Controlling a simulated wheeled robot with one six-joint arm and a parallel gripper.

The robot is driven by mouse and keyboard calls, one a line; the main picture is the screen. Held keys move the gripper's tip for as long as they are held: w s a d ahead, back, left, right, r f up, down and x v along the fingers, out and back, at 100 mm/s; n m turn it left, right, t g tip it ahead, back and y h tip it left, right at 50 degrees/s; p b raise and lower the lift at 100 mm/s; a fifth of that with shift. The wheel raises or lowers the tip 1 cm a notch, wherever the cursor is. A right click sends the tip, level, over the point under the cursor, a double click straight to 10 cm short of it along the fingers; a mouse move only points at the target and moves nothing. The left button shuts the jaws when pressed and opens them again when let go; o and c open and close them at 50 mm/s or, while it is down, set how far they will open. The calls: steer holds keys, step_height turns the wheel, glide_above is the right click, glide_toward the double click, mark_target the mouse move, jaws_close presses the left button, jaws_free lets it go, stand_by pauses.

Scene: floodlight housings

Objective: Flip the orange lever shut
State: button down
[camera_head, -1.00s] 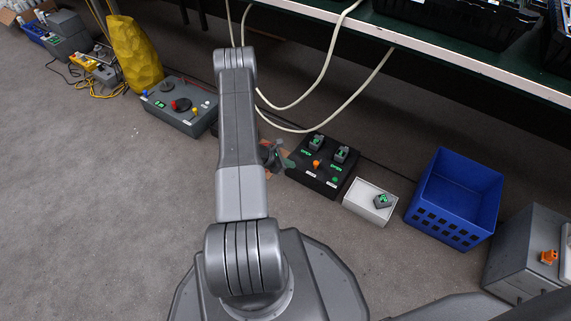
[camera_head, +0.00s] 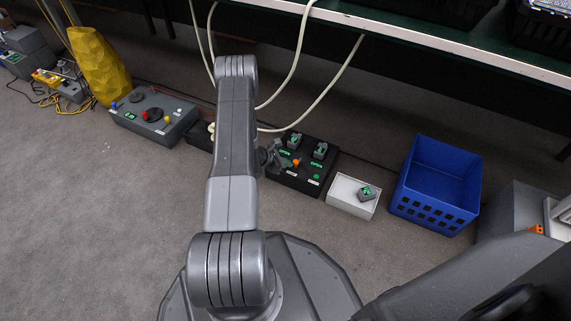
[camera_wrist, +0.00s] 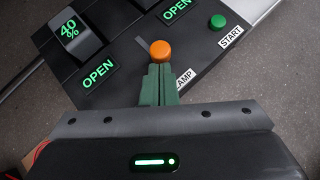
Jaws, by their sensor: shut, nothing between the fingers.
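The orange lever (camera_head: 296,162) stands on the black control box (camera_head: 289,181) between two lamp-like modules. In the wrist view its round orange knob (camera_wrist: 161,50) shows beside a white label reading "AMP", partly covered by my fingers. My gripper (camera_wrist: 160,68) is shut and empty, its green fingertips right at the near side of the knob; I cannot tell whether they touch. In the head view my gripper (camera_head: 276,158) is at the left side of the box, partly hidden by my arm. Two green displays (camera_wrist: 98,74) read "OPEN".
A green START button (camera_wrist: 217,22) sits near the lever. A module (camera_wrist: 73,33) shows 40%. Right of the box stand a white tray (camera_head: 341,205) with a small module and a blue crate (camera_head: 432,205). A grey control box (camera_head: 157,127) stands left. Cables hang behind.

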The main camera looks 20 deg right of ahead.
steer(key=w+d, duration=0.3)
steer(key=shift+w+d, duration=0.1)
steer(key=shift+d, duration=0.25)
steer(key=a, duration=0.3)
steer(key=shift+a, duration=0.1)
steer(key=p+v, duration=0.4)
steer(key=v, duration=0.6)
steer(key=shift+a, duration=0.55)
